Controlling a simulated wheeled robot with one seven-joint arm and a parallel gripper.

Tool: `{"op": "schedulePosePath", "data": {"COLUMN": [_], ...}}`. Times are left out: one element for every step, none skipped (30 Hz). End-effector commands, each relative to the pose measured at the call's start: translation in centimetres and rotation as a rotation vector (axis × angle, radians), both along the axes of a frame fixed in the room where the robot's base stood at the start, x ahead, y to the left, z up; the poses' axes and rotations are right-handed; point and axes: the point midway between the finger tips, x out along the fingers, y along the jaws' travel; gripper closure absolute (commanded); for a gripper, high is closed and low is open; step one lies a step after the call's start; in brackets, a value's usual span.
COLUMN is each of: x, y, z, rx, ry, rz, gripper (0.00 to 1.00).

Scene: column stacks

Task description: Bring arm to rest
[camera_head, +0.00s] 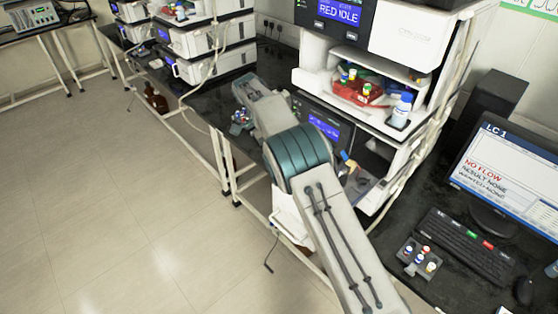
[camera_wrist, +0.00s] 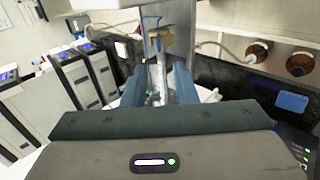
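My arm reaches from the lower right of the head view, through a teal-banded joint, towards the bench edge at upper left. Its far end is small there, and the fingers cannot be made out. In the wrist view my gripper (camera_wrist: 158,82) has two blue-grey fingers standing apart. A narrow clear tube-like thing (camera_wrist: 160,58) with a brown part at its top shows in line with the gap. I see space beside it and no clear grip on it; whether it touches a finger is hard to tell.
An instrument stack (camera_head: 335,75) reading "RED IDLE" stands right of my arm, with a red tray (camera_head: 352,90) and a bottle (camera_head: 400,109). A monitor (camera_head: 508,172) reads "NO FLOW"; a keyboard (camera_head: 466,246) and vial rack (camera_head: 419,260) lie before it. Floor (camera_head: 110,190) at left is clear.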

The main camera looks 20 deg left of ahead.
Motion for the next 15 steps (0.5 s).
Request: {"op": "schedulePosePath", "data": {"x": [0.0,-0.01,-0.04,-0.06,-0.08,-0.11,-0.14,-0.16,-0.16,-0.16,-0.17,-0.15,-0.09,-0.02,0.11], "y": [0.0,0.02,0.05,0.08,0.12,0.15,0.22,0.24,0.26,0.26,0.25,0.2,0.1,-0.08,-0.48], "z": [0.0,0.0,0.0,-0.01,-0.01,-0.01,-0.01,-0.02,-0.02,-0.02,-0.01,0.03,0.11,0.26,0.51], "rx": [0.0,0.0,0.0,0.0,0.0,0.0,0.0,0.0,0.0,0.0,0.0,0.001,0.004,0.01,0.02], "ry": [0.0,0.0,0.0,0.001,0.001,0.001,0.0,0.001,0.001,0.001,0.001,0.0,0.001,0.001,0.002], "rz": [0.0,0.0,0.001,0.002,0.002,0.004,0.004,0.005,0.005,0.005,0.005,0.005,0.004,0.004,0.003], "gripper": [0.74,0.74,0.74,0.74,0.74,0.74,0.74,0.74,0.74,0.74,0.74,0.74,0.74,0.74,0.74]}}
